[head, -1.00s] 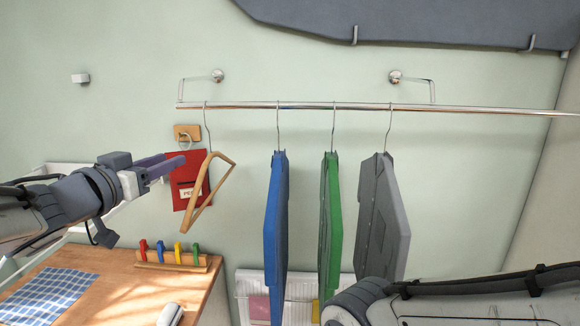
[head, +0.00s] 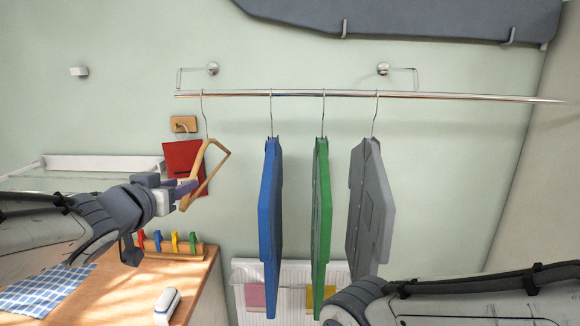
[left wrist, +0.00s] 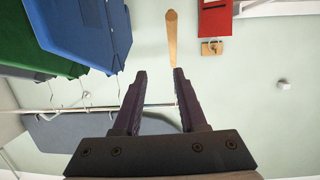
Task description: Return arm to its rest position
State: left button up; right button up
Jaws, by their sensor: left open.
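My left gripper (head: 182,190) is in front of the wall at the left, beside the wooden hanger (head: 214,172) that hangs at the left end of the metal rail. In the left wrist view its two dark fingers (left wrist: 157,85) are spread apart with nothing between them. The wooden hanger (left wrist: 172,40) shows there edge-on, just past the right finger. In the head view the fingertips overlap the hanger's lower left, and I cannot tell whether they touch it. My right gripper is out of view; only my right arm shows at the lower right.
Blue (head: 270,220), green (head: 320,220) and grey (head: 370,205) hanging pieces hang from the rail (head: 440,96). A red pouch (head: 182,160) hangs on the wall behind the gripper. Below is a wooden table (head: 135,285) with coloured pegs (head: 175,242) and a blue checked cloth (head: 40,290).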

pick_arm(q)
jog(key=s+d+f+m+g+b, duration=0.15)
jog(key=s+d+f+g, duration=0.35)
jog(key=f, duration=0.5)
jog(key=s+d+f+m+g+b, duration=0.1)
jog(key=s+d+f+g+b, duration=0.35)
jog(key=f, duration=0.65)
jog(key=s+d+f+m+g, duration=0.1)
jog(key=s+d+f+g, duration=0.2)
jog(key=s, duration=0.6)
jog(key=s+d+f+m+g, duration=0.2)
jog(key=s+d+f+g, duration=0.1)
jog(key=s, duration=0.7)
notch_tip(320, 180, down, 3)
jog(key=shift+d+r+y, duration=0.15)
jog(key=shift+d+y, duration=0.15)
jog(key=shift+d, duration=0.2)
jog(key=shift+m, duration=0.25)
